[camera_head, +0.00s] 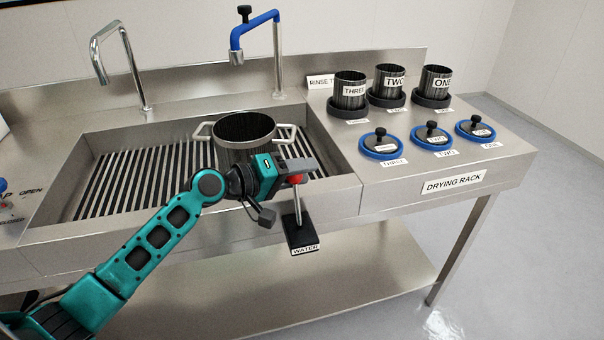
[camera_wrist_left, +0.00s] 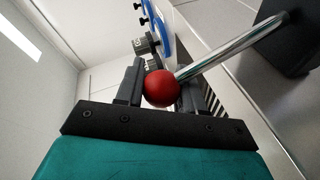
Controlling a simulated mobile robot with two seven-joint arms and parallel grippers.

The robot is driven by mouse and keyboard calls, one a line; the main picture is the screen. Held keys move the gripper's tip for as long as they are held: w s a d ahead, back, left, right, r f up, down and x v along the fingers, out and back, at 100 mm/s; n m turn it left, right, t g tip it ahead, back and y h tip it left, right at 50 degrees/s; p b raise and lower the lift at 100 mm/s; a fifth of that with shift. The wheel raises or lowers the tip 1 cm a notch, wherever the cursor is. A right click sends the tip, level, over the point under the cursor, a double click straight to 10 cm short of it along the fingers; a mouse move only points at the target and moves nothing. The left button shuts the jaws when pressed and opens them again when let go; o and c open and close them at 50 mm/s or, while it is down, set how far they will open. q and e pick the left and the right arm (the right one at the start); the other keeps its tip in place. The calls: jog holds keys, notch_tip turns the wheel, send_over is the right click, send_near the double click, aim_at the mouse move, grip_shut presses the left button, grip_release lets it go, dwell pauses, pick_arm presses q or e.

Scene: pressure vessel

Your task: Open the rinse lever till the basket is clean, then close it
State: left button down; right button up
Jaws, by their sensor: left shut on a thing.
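The rinse lever has a red ball knob (camera_wrist_left: 162,88) on a metal rod (camera_head: 297,207) that rises from a black base labelled WATER (camera_head: 303,236) on the sink's front. My left gripper (camera_head: 297,178) is shut on the red knob, which sits between its two fingers in the left wrist view. The rod stands nearly upright in the head view. The basket, a pot-like vessel with two side handles (camera_head: 244,127), stands in the sink behind my left gripper, which hides part of it. Its inside is dark, and I cannot tell whether it is clean. My right gripper is not in view.
A blue-tipped rinse tap (camera_head: 237,38) stands behind the basket, and a plain tap (camera_head: 98,58) is further left. Several dark cups and blue-rimmed lids stand on the drying rack (camera_head: 400,180) at the right. An OPEN/CLOSED control (camera_head: 5,205) is at the left edge.

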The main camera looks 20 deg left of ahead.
pick_arm(q)
jog(key=shift+w+a+f+g, duration=0.15)
jog(key=shift+f+g, duration=0.15)
jog(key=shift+f, duration=0.3)
jog(key=shift+f+n, duration=0.15)
jog(key=shift+n, duration=0.15)
jog(key=c, duration=1.1)
grip_release()
jog(key=o, duration=0.3)
jog(key=shift+w, duration=0.1)
jog(key=shift+r, duration=0.25)
jog(key=b+v, duration=0.1)
jog(key=v, duration=1.2)
jog(key=shift+f, duration=0.15)
